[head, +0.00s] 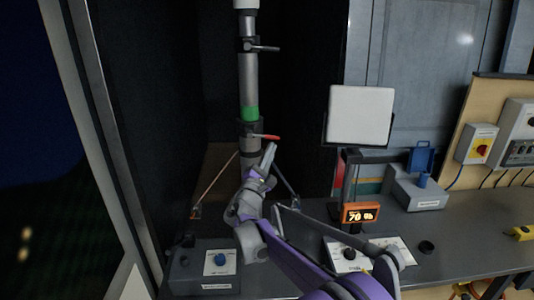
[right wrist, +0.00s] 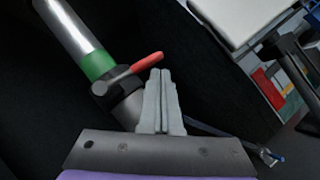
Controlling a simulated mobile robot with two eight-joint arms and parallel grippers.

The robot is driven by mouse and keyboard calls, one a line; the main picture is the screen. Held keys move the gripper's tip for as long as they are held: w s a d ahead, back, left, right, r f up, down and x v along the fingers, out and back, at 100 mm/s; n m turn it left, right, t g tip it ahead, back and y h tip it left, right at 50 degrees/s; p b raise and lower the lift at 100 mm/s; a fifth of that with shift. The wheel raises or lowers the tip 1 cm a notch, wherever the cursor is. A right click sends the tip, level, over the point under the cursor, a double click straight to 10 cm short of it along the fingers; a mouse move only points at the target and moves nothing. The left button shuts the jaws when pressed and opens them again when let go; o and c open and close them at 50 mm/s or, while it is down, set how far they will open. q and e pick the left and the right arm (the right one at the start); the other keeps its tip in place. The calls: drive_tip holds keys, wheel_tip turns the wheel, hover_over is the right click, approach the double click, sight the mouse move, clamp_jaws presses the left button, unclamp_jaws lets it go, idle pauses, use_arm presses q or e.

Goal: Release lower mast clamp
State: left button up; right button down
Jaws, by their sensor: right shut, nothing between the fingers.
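The mast (head: 248,80) stands upright at the back, a grey pole with a green band (head: 249,114). The lower mast clamp (head: 249,128) is a dark collar just below the green band, with a red lever (head: 265,137) sticking out to the right. In the right wrist view the clamp (right wrist: 107,94) and its red lever (right wrist: 147,62) lie just beyond my fingertips. My right gripper (head: 268,152) is shut and empty, its tips close below the lever; whether they touch it I cannot tell. It also shows in the right wrist view (right wrist: 161,75). My left gripper is out of view.
An upper clamp with a grey lever (head: 264,48) sits higher on the mast. Stay rods (head: 214,181) run from the mast base.

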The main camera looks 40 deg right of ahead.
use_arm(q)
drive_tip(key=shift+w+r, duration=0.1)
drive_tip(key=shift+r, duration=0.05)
use_arm(e)
drive_tip(key=shift+s+d+r, duration=0.1)
drive_tip(key=shift+d+r, duration=0.05)
drive_tip(key=shift+r, duration=0.1)
idle(0.3)
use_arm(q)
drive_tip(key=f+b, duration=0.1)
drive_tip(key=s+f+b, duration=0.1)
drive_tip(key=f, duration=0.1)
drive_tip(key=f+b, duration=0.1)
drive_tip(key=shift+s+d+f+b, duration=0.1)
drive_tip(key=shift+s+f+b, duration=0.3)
use_arm(e)
drive_tip(key=s+a+f, duration=0.6)
drive_tip(key=s+f, duration=0.1)
drive_tip(key=f, duration=0.2)
drive_tip(key=shift+f, duration=0.25)
drive_tip(key=shift+s, duration=0.15)
